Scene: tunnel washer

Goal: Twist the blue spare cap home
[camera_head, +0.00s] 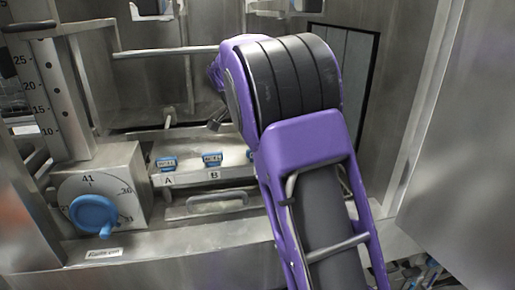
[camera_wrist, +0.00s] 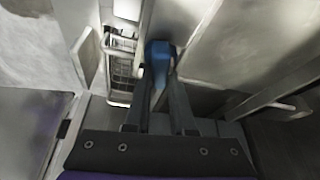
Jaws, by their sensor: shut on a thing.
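In the wrist view my gripper (camera_wrist: 160,84) is shut on a blue piece (camera_wrist: 160,55) at its fingertips. I take it to be the blue spare cap; its shape is blurred and partly hidden by the fingers. I cannot tell whether it touches a seat or thread. In the head view my arm hides most of the hand, and the held piece cannot be made out.
A blue dial knob (camera_head: 95,214) sits on a numbered box at left. Blue labelled pieces A (camera_head: 167,163) and B (camera_head: 212,160) stand on a metal ledge. A horizontal rail (camera_head: 165,51) crosses behind. A wire basket (camera_wrist: 119,72) shows in the wrist view.

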